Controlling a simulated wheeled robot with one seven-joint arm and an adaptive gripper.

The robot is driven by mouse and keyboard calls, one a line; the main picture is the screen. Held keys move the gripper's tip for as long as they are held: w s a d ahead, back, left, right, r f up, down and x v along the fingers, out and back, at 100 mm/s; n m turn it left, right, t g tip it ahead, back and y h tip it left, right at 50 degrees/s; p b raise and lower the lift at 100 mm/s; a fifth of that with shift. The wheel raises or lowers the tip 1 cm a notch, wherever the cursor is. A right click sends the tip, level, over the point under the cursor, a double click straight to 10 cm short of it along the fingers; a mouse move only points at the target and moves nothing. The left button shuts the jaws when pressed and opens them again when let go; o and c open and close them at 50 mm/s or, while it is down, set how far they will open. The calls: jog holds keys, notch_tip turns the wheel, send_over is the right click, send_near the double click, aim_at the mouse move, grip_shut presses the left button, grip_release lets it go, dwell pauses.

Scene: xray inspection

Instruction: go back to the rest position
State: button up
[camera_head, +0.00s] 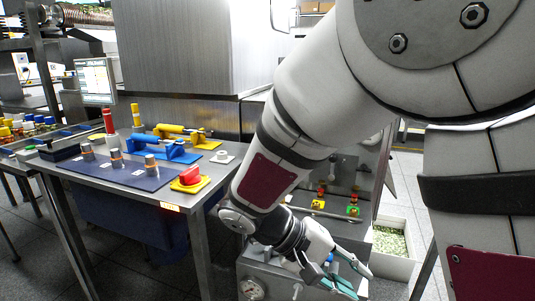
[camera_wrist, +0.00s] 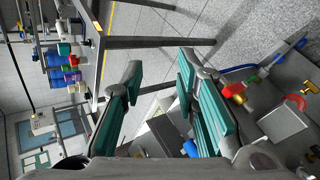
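My gripper (camera_head: 360,284) is at the lower middle of the head view, at the end of my arm, which reaches down from the upper right. Its two teal fingers are spread apart, and they also show in the wrist view (camera_wrist: 160,72). I see nothing held between them. The gripper is low, in front of a grey metal machine (camera_head: 270,272) with a round gauge (camera_head: 252,289). My arm hides part of that machine.
A metal table (camera_head: 188,198) at left carries a blue mat (camera_head: 112,172) with several cylinders, a red button (camera_head: 190,175) on a yellow base and blue fixtures (camera_head: 177,152). A monitor (camera_head: 96,81) stands behind. A box of green bits (camera_head: 396,268) is on the floor at right.

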jog(key=s+d+r+m+g+y, duration=0.1)
jog(key=s+d+r+y, duration=0.2)
jog(key=s, duration=0.3)
jog(key=s+d+r+m+g+y, duration=0.1)
jog(key=s+d+r+y, duration=0.15)
jog(key=s+r, duration=0.2)
jog(key=s+a+t+y, duration=0.25)
jog(key=s+y, duration=0.25)
jog(key=s, duration=0.8)
notch_tip(320, 180, up, 35)
jog(key=d+t+p, duration=0.1)
jog(key=t+p, duration=0.3)
jog(key=p, duration=2.9)
jog(key=shift+d+n+t, duration=0.25)
jog(key=shift+n+t, duration=0.05)
jog(key=shift+t, duration=0.05)
